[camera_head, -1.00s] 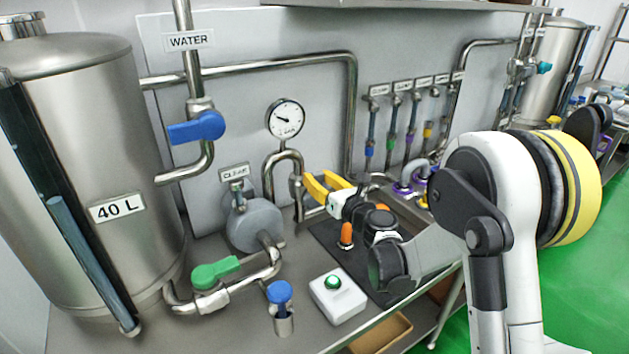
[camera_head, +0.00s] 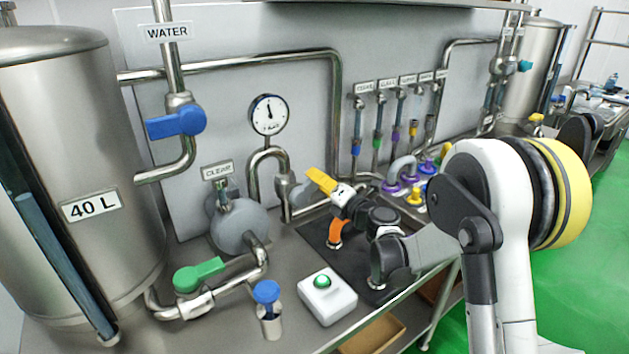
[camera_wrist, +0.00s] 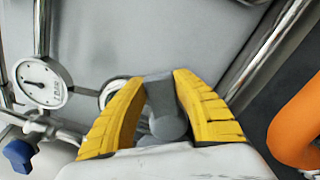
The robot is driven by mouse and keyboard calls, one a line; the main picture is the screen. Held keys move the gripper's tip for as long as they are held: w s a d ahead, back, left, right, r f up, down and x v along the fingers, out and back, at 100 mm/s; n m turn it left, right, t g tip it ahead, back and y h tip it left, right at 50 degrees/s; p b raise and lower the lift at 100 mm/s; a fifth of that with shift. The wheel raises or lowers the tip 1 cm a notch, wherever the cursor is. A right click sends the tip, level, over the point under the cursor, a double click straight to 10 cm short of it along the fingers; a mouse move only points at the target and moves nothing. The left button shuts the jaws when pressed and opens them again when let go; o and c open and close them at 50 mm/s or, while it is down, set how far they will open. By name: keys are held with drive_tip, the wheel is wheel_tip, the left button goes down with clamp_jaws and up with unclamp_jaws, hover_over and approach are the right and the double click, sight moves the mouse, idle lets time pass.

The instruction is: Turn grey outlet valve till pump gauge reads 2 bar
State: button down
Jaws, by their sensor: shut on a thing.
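The grey outlet valve handle (camera_wrist: 164,108) stands between the two yellow fingers of my gripper (camera_wrist: 162,82) in the wrist view, and the fingers are shut on it. In the head view my gripper (camera_head: 314,180) is at the grey valve (camera_head: 300,193) on the pipe right of the pump, partly hiding it. The round white pump gauge (camera_head: 269,115) hangs above on the back panel. Its dark needle points about straight up; the numbers are too small to read. The gauge also shows at the left of the wrist view (camera_wrist: 41,83), turned on its side.
The grey pump (camera_head: 240,228) sits left of the valve. A green-handled valve (camera_head: 199,275), a blue-capped holder (camera_head: 268,308) and a white box with a green button (camera_head: 327,297) stand in front. The blue water valve (camera_head: 176,122) is beside the 40 L tank (camera_head: 95,160).

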drive_tip(key=shift+w+d+f+m, duration=0.1)
drive_tip(key=shift+f+m, duration=0.1)
drive_tip(key=shift+m, duration=0.2)
drive_tip(key=c, duration=1)
unclamp_jaws()
drive_tip(key=shift+d, duration=0.1)
drive_tip(key=v, duration=1.2)
